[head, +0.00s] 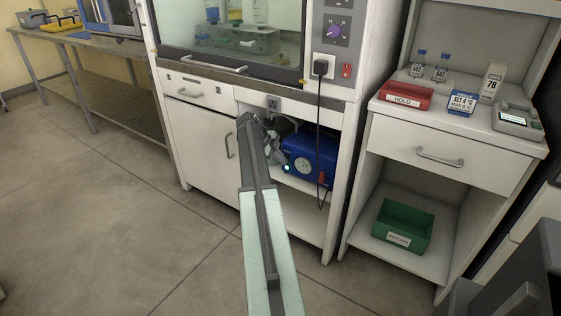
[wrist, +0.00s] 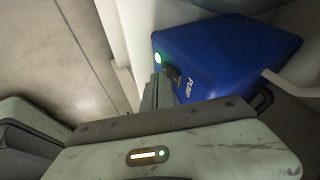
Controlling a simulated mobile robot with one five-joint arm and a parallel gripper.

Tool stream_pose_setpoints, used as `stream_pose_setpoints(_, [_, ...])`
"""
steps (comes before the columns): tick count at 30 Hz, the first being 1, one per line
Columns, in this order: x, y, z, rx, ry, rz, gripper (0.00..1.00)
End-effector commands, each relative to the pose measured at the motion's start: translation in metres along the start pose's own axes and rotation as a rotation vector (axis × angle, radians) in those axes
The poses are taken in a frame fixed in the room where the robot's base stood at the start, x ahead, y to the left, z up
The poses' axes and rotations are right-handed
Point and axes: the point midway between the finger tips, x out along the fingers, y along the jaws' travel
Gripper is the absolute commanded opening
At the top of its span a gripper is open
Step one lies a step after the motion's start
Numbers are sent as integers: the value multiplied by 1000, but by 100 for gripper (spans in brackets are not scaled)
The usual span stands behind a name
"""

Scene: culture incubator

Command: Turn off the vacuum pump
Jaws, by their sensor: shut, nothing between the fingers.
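The blue vacuum pump (head: 310,155) sits on the shelf of the open bay under the fume hood, with a round gauge on its front. In the wrist view the pump (wrist: 225,55) carries a "PUMP" label. A green light (wrist: 157,58) glows at its corner. A small dark switch (wrist: 173,74) lies between the light and the label. My gripper (wrist: 163,90) is shut and empty, its fingertips right by the switch. I cannot tell if they touch it. In the head view my gripper (head: 278,162) is at the pump's left side, partly hidden by my arm.
A black cord (head: 321,130) hangs from the socket in front of the bay. The cabinet door (head: 200,138) left of the bay is closed. On the right, a side bench holds a red "HOLD" tray (head: 404,96), with a green bin (head: 402,228) below.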

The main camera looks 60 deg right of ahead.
Motion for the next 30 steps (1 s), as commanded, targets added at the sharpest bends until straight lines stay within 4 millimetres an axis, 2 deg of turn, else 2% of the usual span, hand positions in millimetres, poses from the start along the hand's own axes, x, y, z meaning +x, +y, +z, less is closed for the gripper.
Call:
stream_pose_setpoints(3, [6,-2,-5,11,6,-6,0])
stream_pose_setpoints(11, [1,-1,-1,5,3,-10,0])
stream_pose_setpoints(21, [-12,-8,-7,6,3,-10,0])
stream_pose_setpoints(30, [-11,-8,-8,7,3,-9,0])
